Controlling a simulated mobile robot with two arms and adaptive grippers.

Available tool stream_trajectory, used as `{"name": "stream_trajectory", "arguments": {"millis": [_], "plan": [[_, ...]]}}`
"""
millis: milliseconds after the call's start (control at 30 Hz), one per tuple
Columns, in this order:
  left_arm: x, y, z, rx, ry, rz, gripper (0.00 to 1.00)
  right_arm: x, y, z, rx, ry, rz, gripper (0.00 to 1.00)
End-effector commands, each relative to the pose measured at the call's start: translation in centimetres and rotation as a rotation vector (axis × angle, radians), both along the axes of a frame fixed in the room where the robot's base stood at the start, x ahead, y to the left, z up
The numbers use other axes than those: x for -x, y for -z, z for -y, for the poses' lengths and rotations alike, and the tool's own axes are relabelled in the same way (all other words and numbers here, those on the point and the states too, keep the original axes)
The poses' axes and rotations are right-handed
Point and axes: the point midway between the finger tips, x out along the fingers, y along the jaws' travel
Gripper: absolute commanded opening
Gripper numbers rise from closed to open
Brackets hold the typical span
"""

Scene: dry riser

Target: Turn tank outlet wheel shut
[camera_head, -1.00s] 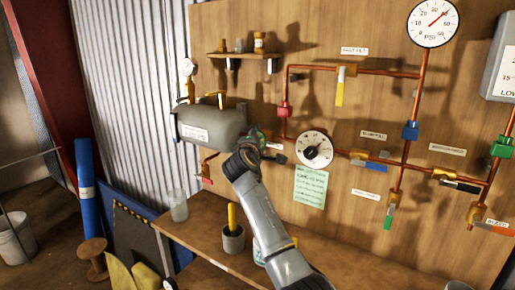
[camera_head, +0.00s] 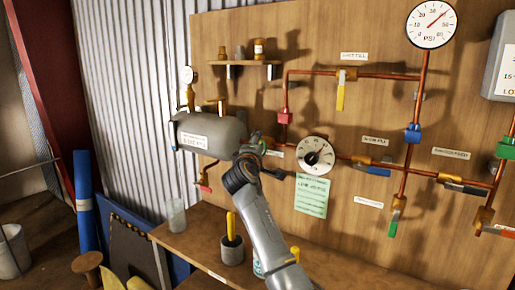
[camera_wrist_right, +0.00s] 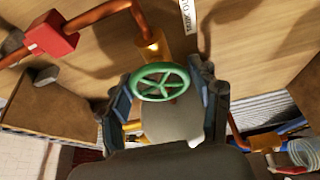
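The green spoked outlet wheel (camera_wrist_right: 161,82) sits on a brass valve body (camera_wrist_right: 152,48) at the end of the grey tank (camera_wrist_right: 172,122). In the right wrist view my right gripper (camera_wrist_right: 165,105) is open, its two dark fingers on either side of the wheel with gaps to the rim. In the head view the right gripper (camera_head: 258,152) is at the right end of the grey tank (camera_head: 208,133) and hides most of the wheel. My left gripper is not in view.
Copper pipes with a red fitting (camera_head: 285,118) and a yellow lever (camera_head: 340,95) run on the wooden panel. A cup with a yellow handle (camera_head: 232,250) stands on the bench below.

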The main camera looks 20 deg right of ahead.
Motion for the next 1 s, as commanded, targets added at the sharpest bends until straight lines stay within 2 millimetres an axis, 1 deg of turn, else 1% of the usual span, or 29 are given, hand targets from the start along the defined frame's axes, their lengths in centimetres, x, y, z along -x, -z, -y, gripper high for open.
{"name": "stream_trajectory", "arguments": {"millis": [33,67,367,533,667,1000], "plan": [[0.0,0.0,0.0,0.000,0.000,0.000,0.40,0.0,0.1,0.0,0.000,0.000,-0.001,0.78],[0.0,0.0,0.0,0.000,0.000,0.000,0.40,0.0,0.1,0.0,0.000,0.000,-0.001,0.83],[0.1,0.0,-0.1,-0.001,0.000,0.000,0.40,0.0,0.0,0.0,0.000,-0.001,0.000,0.83],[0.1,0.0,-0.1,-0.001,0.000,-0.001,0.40,0.6,0.0,-0.5,0.000,-0.002,0.002,0.83],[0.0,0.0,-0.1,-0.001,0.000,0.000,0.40,2.1,0.1,-1.4,-0.001,-0.004,0.002,0.83],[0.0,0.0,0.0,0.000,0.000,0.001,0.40,7.8,0.2,-4.5,-0.003,-0.002,0.002,0.83]]}}
